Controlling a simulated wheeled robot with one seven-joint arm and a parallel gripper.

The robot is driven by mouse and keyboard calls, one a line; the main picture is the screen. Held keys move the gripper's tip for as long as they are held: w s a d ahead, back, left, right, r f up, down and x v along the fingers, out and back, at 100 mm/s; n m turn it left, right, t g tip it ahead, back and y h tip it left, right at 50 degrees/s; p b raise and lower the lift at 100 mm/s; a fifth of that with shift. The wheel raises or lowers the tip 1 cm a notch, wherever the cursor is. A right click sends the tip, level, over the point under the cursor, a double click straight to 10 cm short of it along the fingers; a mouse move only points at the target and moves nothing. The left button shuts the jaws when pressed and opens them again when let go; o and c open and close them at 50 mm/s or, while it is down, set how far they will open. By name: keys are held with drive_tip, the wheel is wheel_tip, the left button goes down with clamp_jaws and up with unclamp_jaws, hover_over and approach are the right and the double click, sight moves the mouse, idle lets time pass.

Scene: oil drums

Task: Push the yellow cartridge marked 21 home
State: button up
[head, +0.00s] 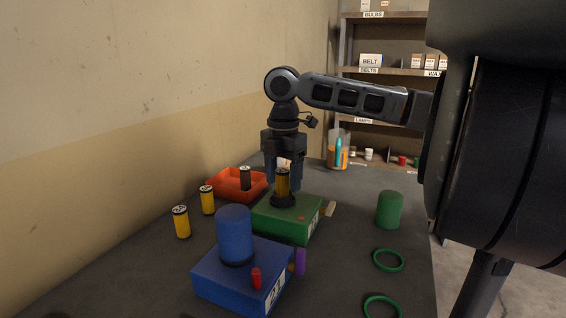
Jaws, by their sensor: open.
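My gripper (283,178) points down over the green box (285,224), its two fingers apart. A yellow cartridge (282,184) with a dark top stands upright between the fingers, in a black collar on top of the green box. I cannot tell whether the fingers touch it, and no number on it can be read. Two more yellow cartridges stand on the table to the left, one nearer (182,222) and one farther (207,200). Their marks are too small to read.
A blue box (225,278) bearing a blue cylinder (234,232) stands in front. An orange tray (228,187) holding a dark cartridge is behind left. Shelves stand behind.

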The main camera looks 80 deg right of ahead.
drive_tip(key=shift+f, duration=0.5)
drive_tip(key=c, duration=1.1)
